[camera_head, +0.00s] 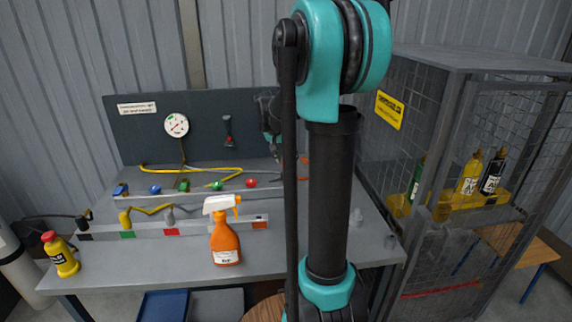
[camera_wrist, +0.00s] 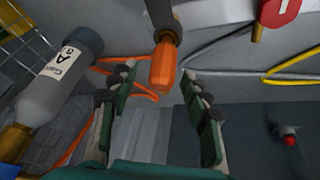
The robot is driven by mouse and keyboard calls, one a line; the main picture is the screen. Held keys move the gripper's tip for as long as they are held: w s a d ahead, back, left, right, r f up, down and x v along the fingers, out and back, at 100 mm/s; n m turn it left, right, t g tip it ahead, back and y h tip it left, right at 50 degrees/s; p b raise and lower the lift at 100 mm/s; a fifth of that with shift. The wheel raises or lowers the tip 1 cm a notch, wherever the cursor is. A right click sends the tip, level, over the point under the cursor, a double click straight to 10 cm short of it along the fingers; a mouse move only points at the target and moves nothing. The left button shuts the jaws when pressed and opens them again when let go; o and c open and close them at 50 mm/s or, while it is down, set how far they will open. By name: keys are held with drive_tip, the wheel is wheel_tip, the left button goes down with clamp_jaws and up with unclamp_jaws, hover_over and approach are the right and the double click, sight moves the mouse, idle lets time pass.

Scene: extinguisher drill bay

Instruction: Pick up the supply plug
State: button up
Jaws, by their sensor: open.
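An orange plug-like piece with a dark grey neck (camera_wrist: 163,66) shows in the wrist view between the fingertips of my gripper (camera_wrist: 157,84). It is probably the supply plug, but no label confirms this. The fingers stand apart on its left and right, with visible gaps and no clear contact. An orange hose (camera_wrist: 135,88) runs behind it. In the head view a bit of orange (camera_head: 304,162) shows at the back of the bench, mostly hidden by my arm. My gripper is also largely hidden there.
A red knob (camera_head: 251,183) and yellow hose (camera_head: 200,169) lie left of my arm. An orange spray bottle (camera_head: 225,244) and yellow bottle (camera_head: 60,256) stand on the bench (camera_head: 185,265). A wire cage (camera_head: 440,100) stands right. A labelled grey bottle (camera_wrist: 55,95) is close left in the wrist view.

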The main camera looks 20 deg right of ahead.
sight(288, 164)
drive_tip(key=x, duration=0.4)
drive_tip(key=shift+c, duration=0.3)
clamp_jaws()
